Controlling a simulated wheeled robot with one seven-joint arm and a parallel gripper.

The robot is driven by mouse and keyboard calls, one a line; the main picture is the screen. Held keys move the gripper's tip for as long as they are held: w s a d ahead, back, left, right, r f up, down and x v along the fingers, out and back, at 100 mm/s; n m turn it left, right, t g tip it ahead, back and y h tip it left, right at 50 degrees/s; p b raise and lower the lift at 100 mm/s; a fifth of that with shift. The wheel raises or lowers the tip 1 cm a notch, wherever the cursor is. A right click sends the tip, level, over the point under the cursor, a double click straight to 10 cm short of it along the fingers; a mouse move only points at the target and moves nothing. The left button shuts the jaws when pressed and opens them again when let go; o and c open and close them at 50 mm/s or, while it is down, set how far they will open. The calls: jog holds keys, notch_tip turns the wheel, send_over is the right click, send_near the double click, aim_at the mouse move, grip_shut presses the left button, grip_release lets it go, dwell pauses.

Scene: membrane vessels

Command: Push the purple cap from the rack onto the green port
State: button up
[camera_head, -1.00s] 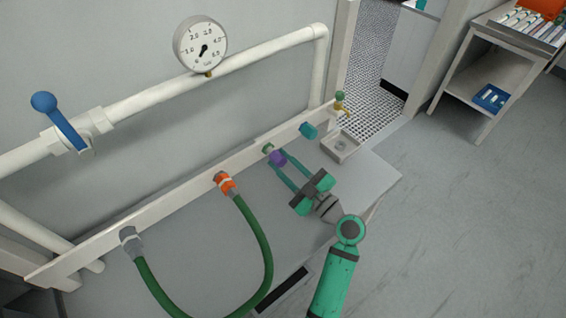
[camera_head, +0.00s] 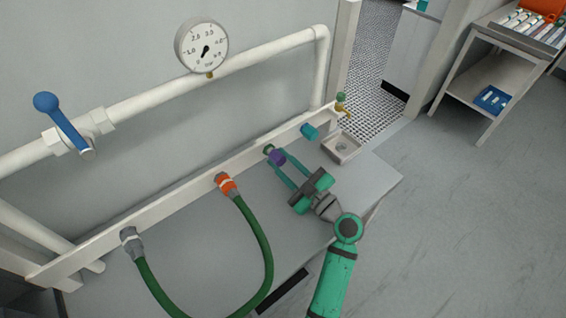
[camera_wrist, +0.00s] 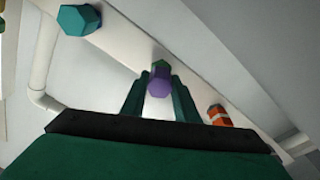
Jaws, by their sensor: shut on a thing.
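The purple cap (camera_head: 277,158) is at the front end of the green port (camera_head: 268,149) on the white rail. The two touch or nearly touch, and I cannot tell how far the cap sits on the port. My gripper (camera_head: 282,163) is shut on the purple cap, with one teal finger on each side of it. In the wrist view the purple cap (camera_wrist: 159,85) shows between the fingertips (camera_wrist: 159,92), with the green port (camera_wrist: 161,66) right behind it.
On the rail (camera_head: 190,195), a teal fitting (camera_head: 309,131) stands right of the port. An orange coupling (camera_head: 226,184) with a green hose (camera_head: 262,240) and a grey coupling (camera_head: 131,241) are to the left. A small tray (camera_head: 342,148) sits at the bench's far right.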

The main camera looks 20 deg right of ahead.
jog(key=shift+w+a, duration=0.25)
jog(key=shift+w, duration=0.35)
jog(key=o, duration=1.2)
jog(key=shift+o, duration=0.2)
jog(key=v, duration=1)
jog(key=shift+s+d, duration=0.2)
jog(key=shift+s, duration=0.15)
jog(key=shift+f, duration=0.1)
